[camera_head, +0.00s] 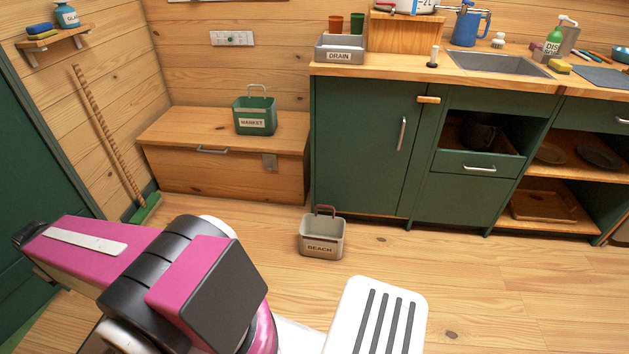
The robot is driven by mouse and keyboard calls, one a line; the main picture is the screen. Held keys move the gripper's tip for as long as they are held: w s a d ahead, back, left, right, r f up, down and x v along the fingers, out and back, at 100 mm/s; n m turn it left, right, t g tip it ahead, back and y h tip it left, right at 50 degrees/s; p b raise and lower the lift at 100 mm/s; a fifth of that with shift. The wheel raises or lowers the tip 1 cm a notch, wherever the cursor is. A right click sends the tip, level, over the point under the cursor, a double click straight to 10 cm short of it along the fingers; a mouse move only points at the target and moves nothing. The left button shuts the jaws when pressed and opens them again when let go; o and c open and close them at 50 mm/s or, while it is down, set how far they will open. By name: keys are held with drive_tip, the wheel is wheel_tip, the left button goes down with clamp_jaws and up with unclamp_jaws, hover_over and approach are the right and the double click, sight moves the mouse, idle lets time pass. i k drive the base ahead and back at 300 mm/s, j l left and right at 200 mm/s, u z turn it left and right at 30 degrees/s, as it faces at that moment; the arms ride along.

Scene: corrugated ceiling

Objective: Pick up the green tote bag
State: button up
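The green tote bag (255,120) stands upright on the left half of the room, on top of a low wooden bench chest (190,128) against the back wall. It has a white label reading MARKET and a pale loop handle standing up above its rim. Nothing covers it in this view. My magenta and black arm is folded in the lower left foreground, well apart from the bag. My gripper's fingers do not show in this view.
A grey tote labelled BEACH (321,236) with a dark red handle stands on the floor in front of the bench's right end. Green cabinets (360,150) with a sink counter stand at right. A broom (112,145) leans at left. Floor at right is clear.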

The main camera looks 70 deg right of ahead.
sight(254, 116)
drive_tip(key=k+l+z, duration=0.2)
drive_tip(key=z, duration=0.25)
drive_tip(key=k+l+z, duration=0.15)
drive_tip(key=z, duration=0.3)
drive_tip(key=k+l+z, duration=0.1)
drive_tip(key=l+z, duration=0.35)
drive_tip(key=k+l, duration=0.1)
drive_tip(key=l, duration=0.3)
drive_tip(key=k+l+z, duration=0.15)
drive_tip(key=l, duration=0.6)
